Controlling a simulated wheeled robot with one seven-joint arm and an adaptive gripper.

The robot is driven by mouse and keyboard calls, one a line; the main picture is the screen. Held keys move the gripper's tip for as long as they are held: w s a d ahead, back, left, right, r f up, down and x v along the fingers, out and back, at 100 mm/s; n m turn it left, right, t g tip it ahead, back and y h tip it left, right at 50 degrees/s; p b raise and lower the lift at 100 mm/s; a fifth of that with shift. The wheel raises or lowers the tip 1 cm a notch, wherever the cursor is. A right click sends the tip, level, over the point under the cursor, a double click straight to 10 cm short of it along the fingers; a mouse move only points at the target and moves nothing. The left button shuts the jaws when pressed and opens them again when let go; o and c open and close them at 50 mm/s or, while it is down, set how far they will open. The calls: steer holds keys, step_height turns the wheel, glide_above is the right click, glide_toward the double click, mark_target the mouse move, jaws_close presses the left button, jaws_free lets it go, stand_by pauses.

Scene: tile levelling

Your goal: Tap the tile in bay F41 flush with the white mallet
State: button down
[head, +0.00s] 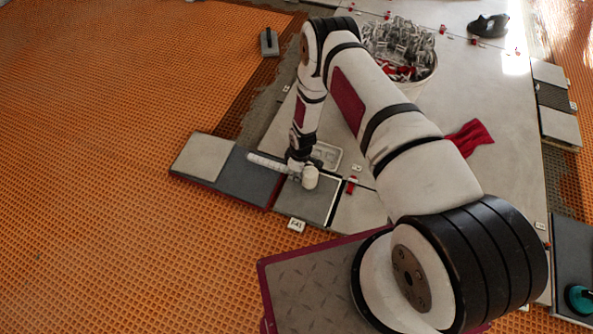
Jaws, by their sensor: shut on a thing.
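My gripper (298,166) points down and is shut on the white mallet near its head. The mallet's pale handle (264,162) sticks out to the left and its white head (310,178) is on the right. The mallet is over the grey tile (313,206) behind the F41 label (296,225). I cannot tell whether the mallet head touches this tile. A white strip or edge shows along the tile's right side. Part of the tile is hidden by the mallet and gripper. How level the tile is cannot be told from here.
A dark board with a pale tile (203,157) adjoins on the left. A white tray (325,155) lies just behind my gripper. A bucket of clips (412,75), a red cloth (471,138) and a trowel-like tool (269,42) stand further back. Orange matting (120,250) lies open at left.

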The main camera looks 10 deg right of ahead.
steer(key=shift+r+p, duration=2)
steer(key=shift+r, duration=0.35)
